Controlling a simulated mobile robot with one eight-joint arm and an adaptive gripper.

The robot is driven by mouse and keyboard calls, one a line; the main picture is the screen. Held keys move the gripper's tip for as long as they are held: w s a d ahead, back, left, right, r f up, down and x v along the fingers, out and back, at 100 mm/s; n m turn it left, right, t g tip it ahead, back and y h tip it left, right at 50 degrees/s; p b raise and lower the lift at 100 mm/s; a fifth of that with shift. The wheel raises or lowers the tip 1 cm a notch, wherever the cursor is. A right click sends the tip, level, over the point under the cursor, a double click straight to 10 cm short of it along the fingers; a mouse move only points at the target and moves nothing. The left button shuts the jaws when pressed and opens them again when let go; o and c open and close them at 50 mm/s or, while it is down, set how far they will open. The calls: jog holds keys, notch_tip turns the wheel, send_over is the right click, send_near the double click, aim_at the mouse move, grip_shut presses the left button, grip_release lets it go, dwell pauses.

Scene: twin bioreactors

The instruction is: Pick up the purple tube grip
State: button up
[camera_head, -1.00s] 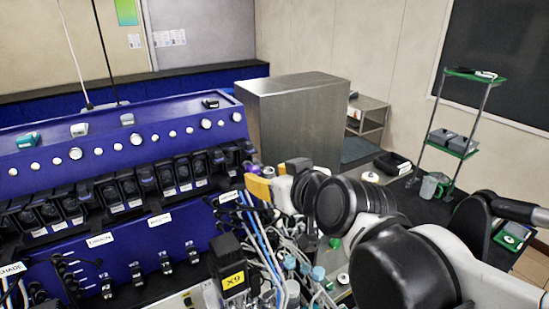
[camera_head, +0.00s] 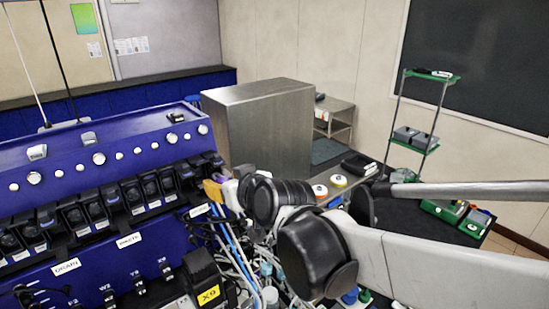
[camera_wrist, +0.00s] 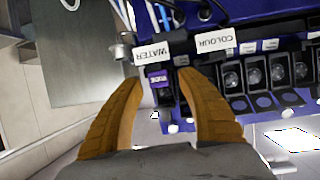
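In the wrist view, a small purple piece with a pale label, which looks like the purple tube grip (camera_wrist: 157,78), sits just beyond and between my fingertips, below the WATER label. My gripper (camera_wrist: 161,82) has its two orange-brown ribbed fingers spread, with a visible gap between them. I cannot tell the exact depth between the fingertips and the purple piece. In the head view, my gripper (camera_head: 213,191) shows as an orange patch at the right end of the blue bioreactor panel (camera_head: 130,262). My arm hides much of the area around it.
Blue and white tubes (camera_head: 232,243) hang close below my gripper. A black block marked X9 (camera_head: 206,281) stands near them. A steel cabinet (camera_head: 258,125) stands behind. A green-shelved rack (camera_head: 413,140) is at the right. Black pump units (camera_wrist: 255,73) line the panel.

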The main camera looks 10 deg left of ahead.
grip_shut()
